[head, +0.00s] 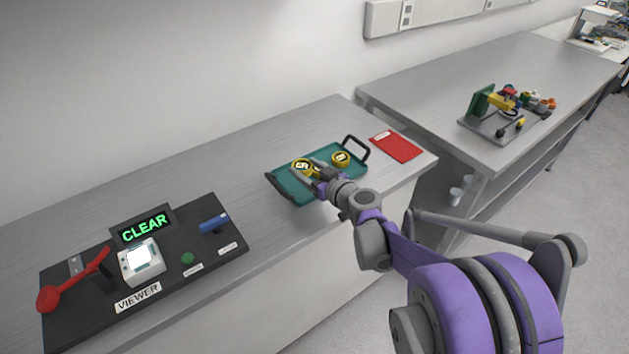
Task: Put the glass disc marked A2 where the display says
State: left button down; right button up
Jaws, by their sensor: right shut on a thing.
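The display (145,228) reads CLEAR in green letters and stands behind the white viewer unit (141,263) with its lit top. A teal tray (289,189) with black handles holds round yellow-rimmed discs. One disc (301,165) is at the jaws of my right gripper (307,173), and another disc (341,158) lies to the right of it in the tray. The marks on the discs are too small to read. My right gripper is low over the tray and shut on a disc, partly hidden by the fingers. My left gripper is out of view.
A red mat (396,147) with a white label lies right of the tray. The dark viewer board (213,262) carries a red lever (75,281), a green button (188,258) and a blue part (214,223). The bench is clear between board and tray. A second bench (440,92) stands behind right.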

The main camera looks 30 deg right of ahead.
aim_at(308, 194)
jog(key=shift+f+b, duration=0.5)
jog(key=shift+f, duration=2.95)
jog(key=shift+f, duration=0.25)
jog(key=o, duration=1.4)
jog(key=shift+r, duration=0.3)
jog(key=v, duration=1.2)
